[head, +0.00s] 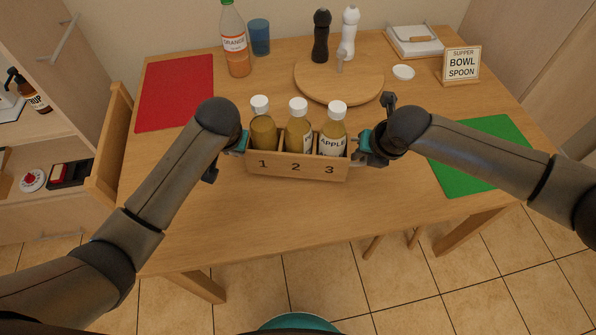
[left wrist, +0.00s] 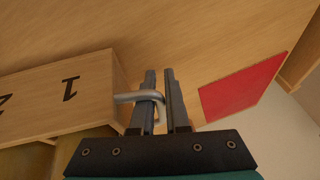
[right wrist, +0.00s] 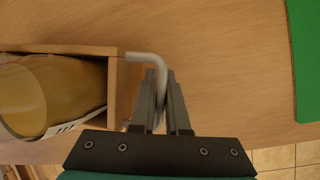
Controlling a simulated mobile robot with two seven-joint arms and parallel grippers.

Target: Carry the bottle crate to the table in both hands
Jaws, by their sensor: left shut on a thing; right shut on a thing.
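The wooden bottle crate (head: 297,168) is upright at the middle of the head view, over the near part of the table (head: 190,220). Its front reads 1, 2, 3, and three bottles with white caps stand in it; the one at 3 (head: 333,135) reads APPLE. My left gripper (head: 240,146) is shut on the metal handle (left wrist: 138,97) at the crate's left end. My right gripper (head: 362,143) is shut on the handle (right wrist: 147,57) at its right end. I cannot tell whether the crate's bottom touches the table.
A red mat (head: 175,93) lies left and a green mat (head: 477,155) right. Behind the crate is a round board (head: 338,83) with two mills. An orange bottle (head: 235,45), a blue cup (head: 259,37), a small white dish (head: 403,72) and a sign (head: 461,63) stand further back.

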